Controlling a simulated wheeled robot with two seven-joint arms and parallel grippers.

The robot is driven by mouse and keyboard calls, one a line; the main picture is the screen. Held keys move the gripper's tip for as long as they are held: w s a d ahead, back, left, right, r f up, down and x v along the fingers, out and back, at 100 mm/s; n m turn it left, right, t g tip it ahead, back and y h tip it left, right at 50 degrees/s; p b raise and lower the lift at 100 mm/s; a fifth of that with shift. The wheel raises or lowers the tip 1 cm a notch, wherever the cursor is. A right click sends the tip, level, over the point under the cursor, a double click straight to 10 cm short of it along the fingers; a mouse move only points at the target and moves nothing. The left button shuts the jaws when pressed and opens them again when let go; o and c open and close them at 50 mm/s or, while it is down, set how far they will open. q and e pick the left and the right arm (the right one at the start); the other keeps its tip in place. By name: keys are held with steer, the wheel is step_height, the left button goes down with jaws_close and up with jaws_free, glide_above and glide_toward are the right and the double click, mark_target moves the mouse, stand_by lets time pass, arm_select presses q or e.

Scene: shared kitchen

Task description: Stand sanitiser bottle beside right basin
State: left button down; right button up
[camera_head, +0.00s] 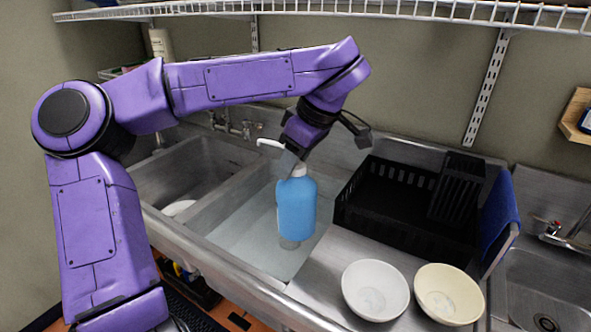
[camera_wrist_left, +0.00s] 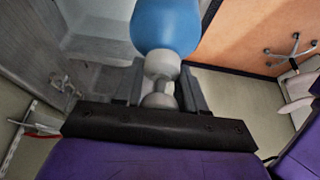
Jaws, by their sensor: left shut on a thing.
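The sanitiser bottle (camera_head: 296,210) is blue with a white pump top and is held upright. My left gripper (camera_head: 294,160) is shut on its neck from above; the left wrist view also shows the fingers (camera_wrist_left: 160,88) on either side of the neck, below the blue body (camera_wrist_left: 166,24). In the head view the bottle overlaps the right basin (camera_head: 245,225) of the double steel sink, near that basin's right side. Its exact height above the basin is hard to tell. My right gripper is not in view.
A black dish rack (camera_head: 395,205) stands on the drainboard right of the bottle. A white bowl (camera_head: 375,290) and a cream bowl (camera_head: 449,293) sit in front of it. Bare drainboard (camera_head: 318,262) lies between basin and bowls. A wire shelf (camera_head: 330,8) runs overhead.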

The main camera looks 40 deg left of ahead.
arm_select(q)
steer(key=w+d+f+p, duration=0.1)
steer(key=w+d+f, duration=0.3)
steer(key=w+f, duration=0.7)
steer(key=shift+w+d+f+p, duration=0.2)
steer(key=shift+d+f+p, duration=0.15)
steer(key=shift+f, duration=0.1)
steer(key=c, duration=0.6)
jaws_free()
steer(key=shift+s+f, duration=0.1)
steer(key=shift+s, duration=0.05)
steer(key=shift+d, duration=0.1)
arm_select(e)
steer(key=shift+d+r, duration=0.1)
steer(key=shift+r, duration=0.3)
arm_select(q)
steer(key=v, duration=1.2)
steer(key=shift+s, duration=0.1)
